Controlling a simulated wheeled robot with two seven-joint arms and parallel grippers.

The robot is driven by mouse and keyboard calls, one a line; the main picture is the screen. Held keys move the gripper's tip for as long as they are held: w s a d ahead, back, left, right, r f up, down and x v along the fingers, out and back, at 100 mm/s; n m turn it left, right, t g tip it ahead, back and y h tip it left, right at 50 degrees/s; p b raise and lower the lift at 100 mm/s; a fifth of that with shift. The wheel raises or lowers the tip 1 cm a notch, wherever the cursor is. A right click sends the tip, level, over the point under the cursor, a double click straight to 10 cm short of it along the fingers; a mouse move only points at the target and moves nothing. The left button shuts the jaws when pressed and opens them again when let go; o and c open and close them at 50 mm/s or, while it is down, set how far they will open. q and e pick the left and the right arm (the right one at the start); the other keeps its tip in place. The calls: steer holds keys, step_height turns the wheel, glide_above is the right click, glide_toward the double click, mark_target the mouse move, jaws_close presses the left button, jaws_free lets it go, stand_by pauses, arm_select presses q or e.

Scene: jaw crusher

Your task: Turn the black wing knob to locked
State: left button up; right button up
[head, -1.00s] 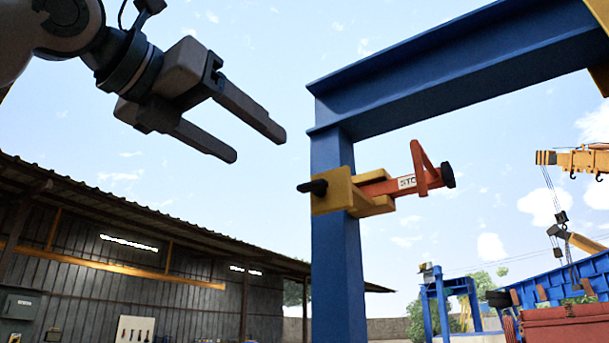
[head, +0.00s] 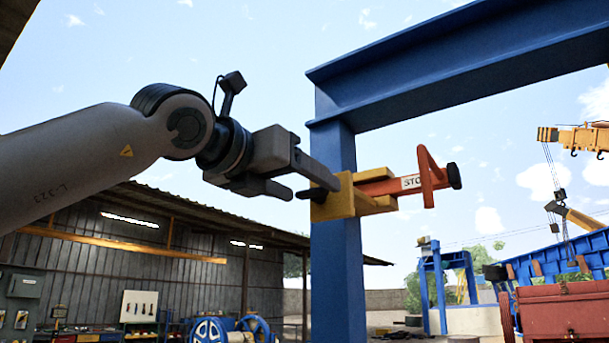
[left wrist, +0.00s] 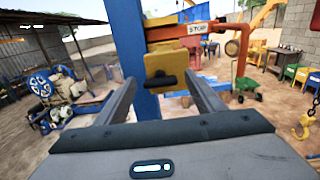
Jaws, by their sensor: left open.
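The black wing knob (head: 303,194) sticks out from the left face of the yellow bracket (head: 343,205) on the blue post. In the left wrist view the knob (left wrist: 160,82) lies crosswise on the yellow plate (left wrist: 165,62), with its long side level in the picture. My left gripper (head: 310,187) is open and points at the bracket. In the wrist view its fingers (left wrist: 159,86) stand on either side of the knob, with a gap on both sides. My right gripper is not in view.
A blue post and beam frame (head: 338,265) carries the bracket. A red stop arm (head: 400,184) with a black end reaches right from it. A shed (head: 150,250) stands behind at left. A crane and a red machine (head: 565,318) are at right.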

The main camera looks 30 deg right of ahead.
arm_select(q)
steer(key=shift+w+d, duration=0.15)
steer(key=shift+d, duration=0.15)
steer(key=c, duration=1)
steer(key=shift+c, duration=0.2)
